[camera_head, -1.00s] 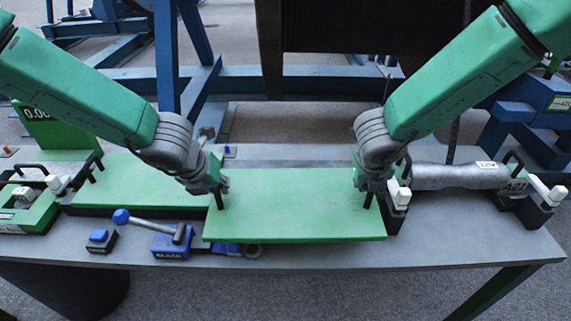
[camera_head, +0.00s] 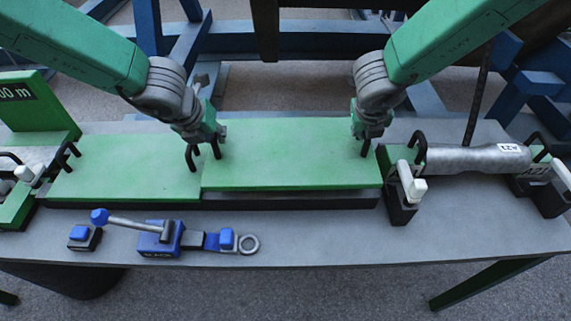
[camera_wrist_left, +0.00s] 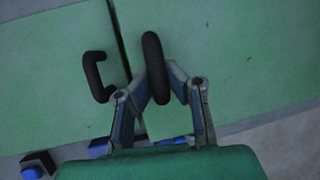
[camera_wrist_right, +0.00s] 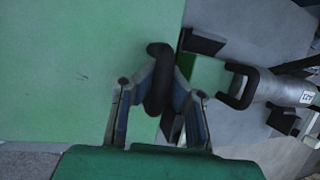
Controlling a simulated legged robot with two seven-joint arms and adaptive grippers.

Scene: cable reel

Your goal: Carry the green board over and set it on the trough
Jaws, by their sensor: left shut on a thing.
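The green board (camera_head: 290,150) lies level over the right part of the dark trough (camera_head: 290,199), whose front side shows below it. I cannot tell whether it touches the trough. Its left end is beside another green board (camera_head: 120,170), with a narrow dark gap in the left wrist view. My left gripper (camera_head: 214,146) is shut on the board's left black handle (camera_wrist_left: 155,68). My right gripper (camera_head: 366,142) has its fingers closed around the right black handle (camera_wrist_right: 160,78). The neighbouring board's handle (camera_wrist_left: 94,76) stands free beside my left fingers.
A grey cylinder (camera_head: 470,159) with black-and-white clamps (camera_head: 404,190) is at the right. A green display panel (camera_head: 35,108) stands at the left.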

